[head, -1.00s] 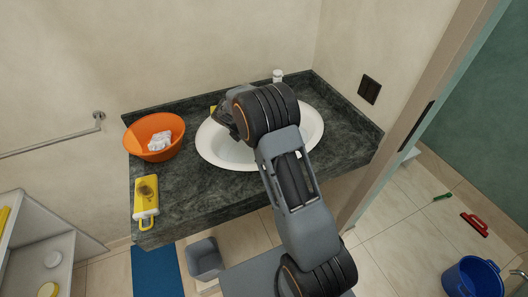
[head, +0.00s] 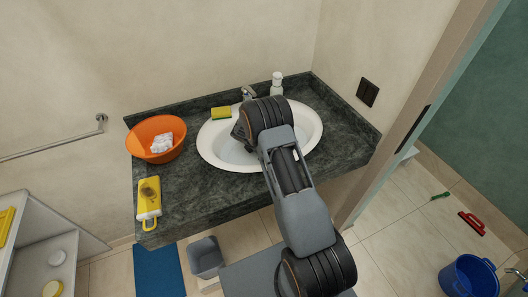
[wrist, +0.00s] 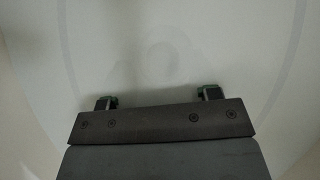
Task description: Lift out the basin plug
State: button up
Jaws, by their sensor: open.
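The white oval basin (head: 215,149) is set in a dark stone counter. My gripper (head: 243,136) is inside the basin's outline in the head view, with my arm covering part of the bowl. In the wrist view my gripper (wrist: 160,98) shows two fingertips wide apart with nothing between them. Beyond them the pale basin surface (wrist: 250,60) fills the picture. A faint round shape (wrist: 162,62) lies just ahead of the fingers; I cannot tell whether it is the plug or the drain. The plug is not clearly visible in the head view.
A tap (head: 248,93) and a white bottle (head: 277,84) stand behind the basin. A yellow-green sponge (head: 221,113) lies on its back left rim. An orange bowl (head: 140,138) with a white cloth and a yellow bottle (head: 148,197) are on the counter's left.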

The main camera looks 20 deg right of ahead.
jog(key=c, duration=1)
